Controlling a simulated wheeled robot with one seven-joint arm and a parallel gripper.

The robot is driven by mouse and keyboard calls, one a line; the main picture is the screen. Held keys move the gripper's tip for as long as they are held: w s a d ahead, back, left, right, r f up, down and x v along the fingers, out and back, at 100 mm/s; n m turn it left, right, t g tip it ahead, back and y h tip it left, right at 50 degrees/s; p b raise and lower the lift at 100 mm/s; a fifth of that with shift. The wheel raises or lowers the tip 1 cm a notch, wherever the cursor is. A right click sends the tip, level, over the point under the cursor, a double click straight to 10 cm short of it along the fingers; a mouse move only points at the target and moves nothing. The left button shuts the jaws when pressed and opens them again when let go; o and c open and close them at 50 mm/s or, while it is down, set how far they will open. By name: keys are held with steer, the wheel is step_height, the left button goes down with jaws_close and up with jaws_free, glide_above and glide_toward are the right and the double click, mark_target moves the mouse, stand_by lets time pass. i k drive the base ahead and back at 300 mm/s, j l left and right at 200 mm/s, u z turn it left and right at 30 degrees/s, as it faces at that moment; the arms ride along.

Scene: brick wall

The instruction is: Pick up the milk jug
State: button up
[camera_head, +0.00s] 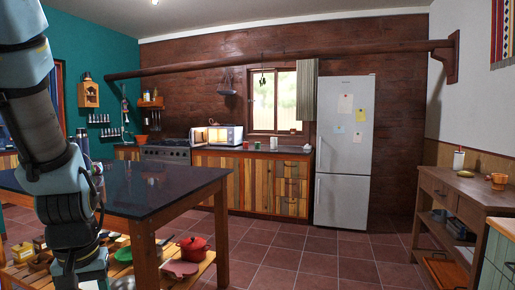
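I cannot pick out a milk jug for certain. A small white container (458,161) stands upright on the wooden sideboard at the right; it is too small to tell whether it is a jug. Several tiny items stand on the back counter, also too small to name. My arm hangs down the left side and runs out of the bottom edge. Its gripper is not visible, so its fingers and anything in them are hidden.
A dark-topped table (150,185) stands close at the left, with a red pot (193,250) on its lower shelf. The wooden sideboard (440,188) holds an orange-brown cup (499,181). A fridge (343,150) stands at the back. The tiled floor (310,262) between is clear.

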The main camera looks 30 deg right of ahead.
mark_target(274, 141)
steer(key=i+l+z, duration=0.45)
steer(key=l, duration=0.25)
steer(key=i+l+z, duration=1.05)
steer(key=i, duration=1.9)
steer(key=i+u, duration=0.15)
steer(key=i, duration=0.35)
steer(key=i+u, duration=0.2)
steer(key=i, duration=0.3)
steer(key=i+l+u, duration=0.15)
steer(key=i, duration=0.35)
steer(key=i+l+u, duration=0.15)
steer(key=i, duration=0.35)
steer(key=i+j+u, duration=0.2)
steer(key=i+u, duration=0.15)
steer(key=i, duration=0.45)
steer(key=i+u, duration=0.4)
steer(key=i, duration=0.4)
steer(key=i+l+u, duration=0.35)
steer(key=i, duration=0.4)
steer(key=i+u, duration=0.15)
steer(key=i, duration=0.4)
